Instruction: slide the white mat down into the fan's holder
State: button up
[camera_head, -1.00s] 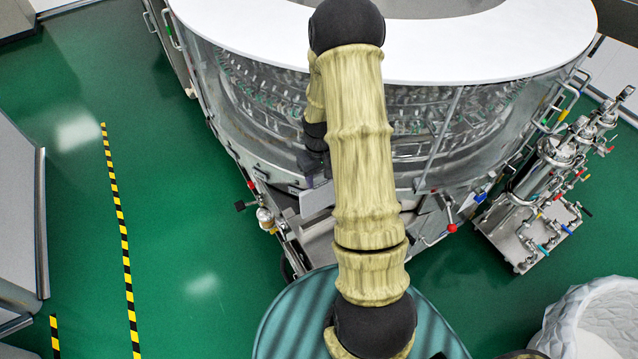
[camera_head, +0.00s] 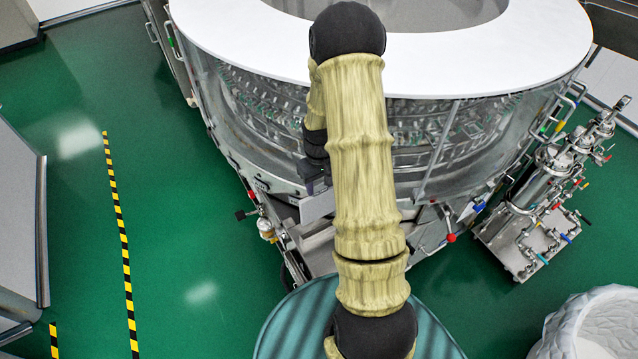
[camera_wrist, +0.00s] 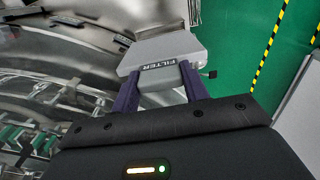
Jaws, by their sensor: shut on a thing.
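The white mat (camera_wrist: 168,50) is a pale, flat slab with the word FILTER on its near edge. In the wrist view it sits across the tips of my gripper's (camera_wrist: 161,86) two dark purple fingers, and the fingers are shut on it. In the head view my gripper (camera_head: 318,181) is mostly hidden behind my own arm, at the lower front of the large round machine. A pale plate (camera_head: 317,207) shows just below it there. I cannot clearly make out the fan's holder in either view.
The round washer (camera_head: 255,120) has clear walls and a white top ring (camera_head: 470,65). A steel pump unit (camera_head: 540,200) with valves stands at the right. Green floor (camera_head: 190,240) lies open at the left, with yellow-black tape (camera_head: 120,230). A white tub (camera_head: 590,320) is at the lower right.

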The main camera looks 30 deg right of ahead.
jog(key=shift+r+p, duration=2.75)
jog(key=shift+r, duration=1)
jog(key=shift+f, duration=0.15)
